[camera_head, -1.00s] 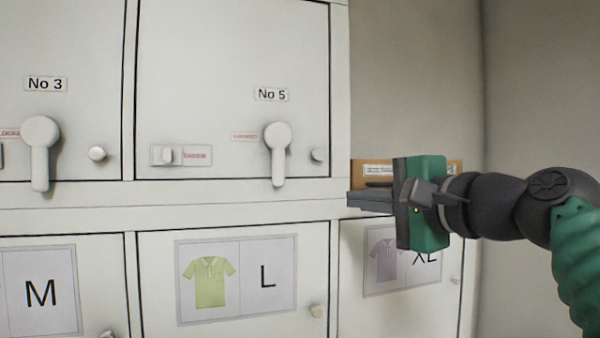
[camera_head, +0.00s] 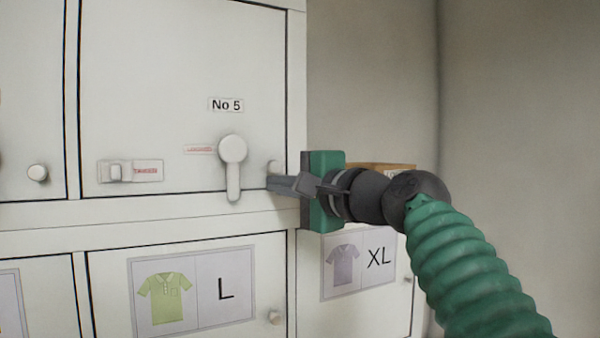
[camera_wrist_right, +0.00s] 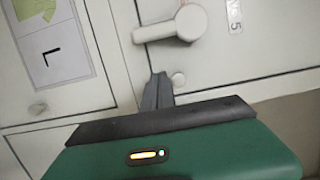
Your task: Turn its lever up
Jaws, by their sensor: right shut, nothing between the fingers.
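The lever (camera_head: 233,168) on the No 5 door (camera_head: 190,80) is white, with its round hub at the top and its handle hanging straight down. It also shows in the right wrist view (camera_wrist_right: 172,28). My right gripper (camera_head: 272,184) is shut and empty, to the right of the lever handle and apart from it in the picture. Its fingertips (camera_wrist_right: 160,76) lie near the door's small round knob in the right wrist view, and partly cover that knob in the head view. My left gripper is not in view.
The round knob (camera_wrist_right: 178,79) is right of the lever. A slide latch (camera_head: 115,172) sits at the door's left, with red labels beside it and the lever. Lower doors carry L (camera_head: 225,290) and XL (camera_head: 378,258) shirt signs. A brown box (camera_head: 385,168) stands behind my gripper.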

